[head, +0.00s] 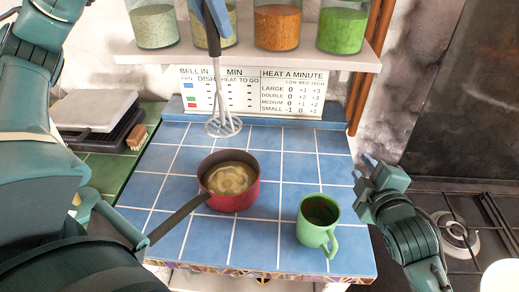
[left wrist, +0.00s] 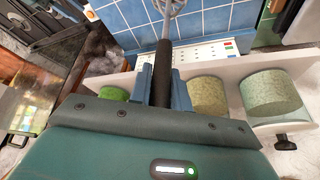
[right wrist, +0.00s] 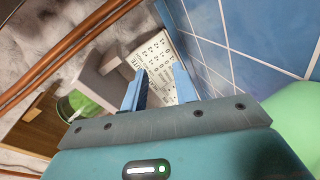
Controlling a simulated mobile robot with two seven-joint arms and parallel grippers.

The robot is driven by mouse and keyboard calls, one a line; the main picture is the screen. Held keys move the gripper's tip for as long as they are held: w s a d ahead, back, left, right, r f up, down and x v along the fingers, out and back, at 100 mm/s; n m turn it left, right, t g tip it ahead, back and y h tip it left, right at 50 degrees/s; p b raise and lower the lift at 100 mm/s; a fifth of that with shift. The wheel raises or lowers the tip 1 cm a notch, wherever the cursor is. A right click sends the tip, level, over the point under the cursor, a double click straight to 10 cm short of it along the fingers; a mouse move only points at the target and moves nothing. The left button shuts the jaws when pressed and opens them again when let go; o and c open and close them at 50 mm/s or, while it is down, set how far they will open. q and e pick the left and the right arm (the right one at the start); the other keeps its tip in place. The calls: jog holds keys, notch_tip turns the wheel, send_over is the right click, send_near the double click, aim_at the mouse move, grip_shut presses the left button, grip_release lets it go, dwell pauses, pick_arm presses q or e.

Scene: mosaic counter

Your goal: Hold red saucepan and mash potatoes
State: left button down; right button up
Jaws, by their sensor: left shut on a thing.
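The red saucepan (head: 235,203) stands on the blue-tiled counter with pale yellow potatoes (head: 231,178) in it. Its dark handle (head: 178,218) points toward the lower left, and no gripper is on it. My left gripper (head: 212,18) is shut on the dark handle of the masher (head: 224,124), which hangs head down above and behind the pan, apart from it. The left wrist view shows the masher handle (left wrist: 163,75) between the fingers. My right gripper (head: 386,174) is open and empty, right of the pan beyond the green mug. Its fingers show apart in the right wrist view (right wrist: 160,82).
A green mug (head: 313,233) stands right of the pan, near my right gripper. A shelf (head: 290,58) with several jars is at the back, above a printed chart (head: 292,92). A gas hob (head: 462,235) is at right, a scale (head: 92,110) at left. Tiles around the pan are clear.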

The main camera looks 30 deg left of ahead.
jog(key=s+a+n+g, duration=0.1)
jog(key=s+a+n, duration=1.3)
jog(key=s+n, duration=0.6)
jog(key=w+a+f, duration=0.1)
jog(key=w+a, duration=0.1)
jog(key=w, duration=0.1)
jog(key=w+a+f+n, duration=0.1)
jog(key=w+a+f, duration=0.1)
jog(key=w, duration=0.2)
jog(key=w+a+f+n, duration=0.1)
jog(key=w+a+f, duration=0.1)
jog(key=w, duration=0.2)
jog(key=shift+a+h, duration=0.3)
jog(key=shift+h, duration=0.1)
jog(key=shift+s, duration=0.1)
jog(key=shift+f, duration=0.1)
grip_shut()
